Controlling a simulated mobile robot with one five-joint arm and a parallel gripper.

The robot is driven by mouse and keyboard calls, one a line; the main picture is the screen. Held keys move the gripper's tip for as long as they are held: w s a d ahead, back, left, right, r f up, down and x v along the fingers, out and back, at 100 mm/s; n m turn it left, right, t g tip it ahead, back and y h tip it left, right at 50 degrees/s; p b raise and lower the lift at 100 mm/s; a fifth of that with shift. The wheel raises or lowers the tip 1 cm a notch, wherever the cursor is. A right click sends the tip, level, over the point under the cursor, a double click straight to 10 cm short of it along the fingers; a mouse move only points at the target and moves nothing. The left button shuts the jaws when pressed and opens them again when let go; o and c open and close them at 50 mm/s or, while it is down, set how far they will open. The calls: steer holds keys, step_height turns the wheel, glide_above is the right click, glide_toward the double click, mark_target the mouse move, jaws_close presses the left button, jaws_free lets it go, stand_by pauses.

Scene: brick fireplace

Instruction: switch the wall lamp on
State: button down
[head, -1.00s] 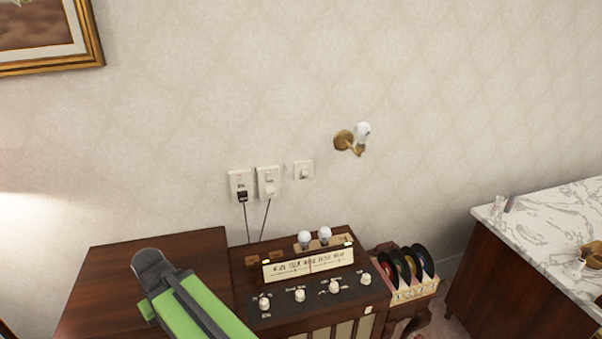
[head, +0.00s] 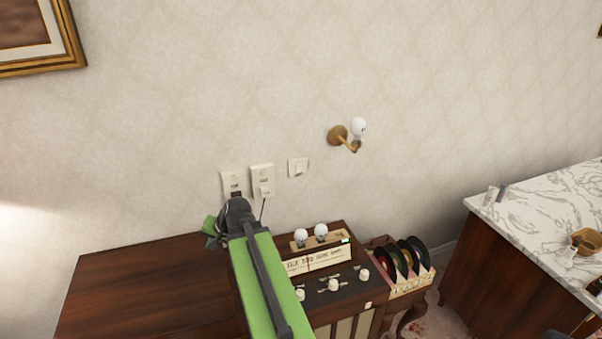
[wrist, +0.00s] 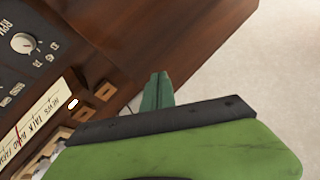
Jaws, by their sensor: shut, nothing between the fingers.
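The wall lamp (head: 349,136) is a brass bracket with a white bulb on the papered wall, and the bulb looks unlit. Left of it on the wall is a small white switch plate (head: 298,167). My gripper (head: 222,230) is at the end of my green arm, in front of the wall and below the outlets, lower left of the switch plate and apart from it. In the wrist view my gripper (wrist: 158,90) shows narrow green fingers pressed together with nothing between them, over the edge of the dark wood cabinet.
Two outlet plates (head: 262,181) with a black plug and cord are just above my gripper. A radio (head: 318,261) with knobs and two small bulbs stands below. A record rack (head: 405,266) and a marble-topped counter (head: 545,215) are to the right. The wall around the lamp is clear.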

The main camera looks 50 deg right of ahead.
steer(key=s+d+r+m+t+h, duration=0.1)
steer(key=s+d+r+m, duration=0.3)
steer(key=d, duration=0.7)
steer(key=s+d+r+m+t+h+p, duration=0.1)
steer(key=s+d+r+m+h, duration=0.3)
steer(key=d, duration=0.7)
steer(key=s+d+r+m+t+h, duration=0.2)
steer(key=s+d, duration=0.5)
steer(key=d, duration=0.5)
steer(key=r+m+h, duration=0.1)
steer(key=r+m, duration=0.1)
steer(key=m, duration=0.1)
steer(key=shift+s+m, duration=0.4)
steer(key=shift+d+f, duration=0.15)
